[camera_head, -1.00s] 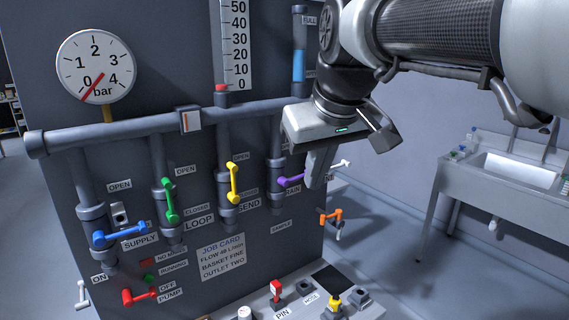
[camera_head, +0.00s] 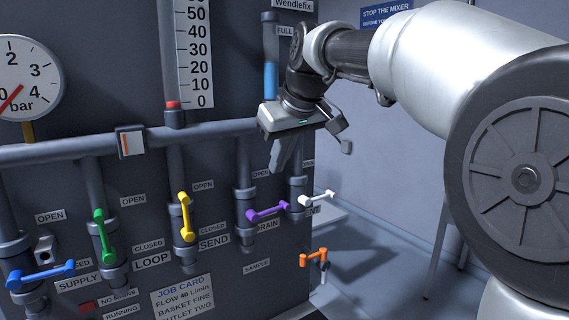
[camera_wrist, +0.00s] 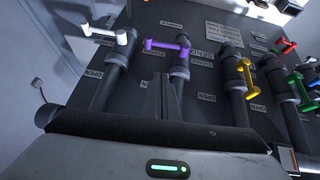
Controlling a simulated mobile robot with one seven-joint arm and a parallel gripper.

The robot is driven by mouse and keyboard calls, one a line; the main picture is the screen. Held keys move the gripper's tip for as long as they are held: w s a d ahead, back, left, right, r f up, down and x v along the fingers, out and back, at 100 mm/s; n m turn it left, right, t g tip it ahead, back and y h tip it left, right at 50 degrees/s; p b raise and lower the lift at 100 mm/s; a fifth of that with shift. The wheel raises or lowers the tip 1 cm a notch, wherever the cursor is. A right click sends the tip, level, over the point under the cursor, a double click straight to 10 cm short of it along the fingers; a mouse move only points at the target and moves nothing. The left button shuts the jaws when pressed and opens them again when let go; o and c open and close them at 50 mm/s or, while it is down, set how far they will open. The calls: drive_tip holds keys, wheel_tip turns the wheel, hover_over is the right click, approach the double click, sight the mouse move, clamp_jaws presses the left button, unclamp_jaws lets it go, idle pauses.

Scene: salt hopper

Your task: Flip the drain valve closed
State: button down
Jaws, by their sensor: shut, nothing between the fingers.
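In the wrist view the purple handle (camera_wrist: 167,46) shows just beyond my fingertips (camera_wrist: 163,80).
The yellow handle (camera_head: 186,217) is to the left and the white handle (camera_head: 316,199) close to the right. Green (camera_head: 104,235) and blue (camera_head: 40,276) handles sit further left. An orange handle (camera_head: 314,258) sticks out low at the panel's right edge.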

hover_over(276, 208)
drive_tip(key=s, duration=0.1)
wheel_tip(276, 208, down, 5)
drive_tip(key=shift+s+f+b, duration=0.15)
drive_tip(key=shift+f+b, duration=0.2)
drive_tip(key=shift+f, duration=1.95)
drive_tip(key=shift+d+f+b, duration=0.2)
drive_tip(key=shift+f+b, duration=0.35)
drive_tip(key=shift+f, duration=0.2)
drive_tip(key=shift+d, duration=0.1)
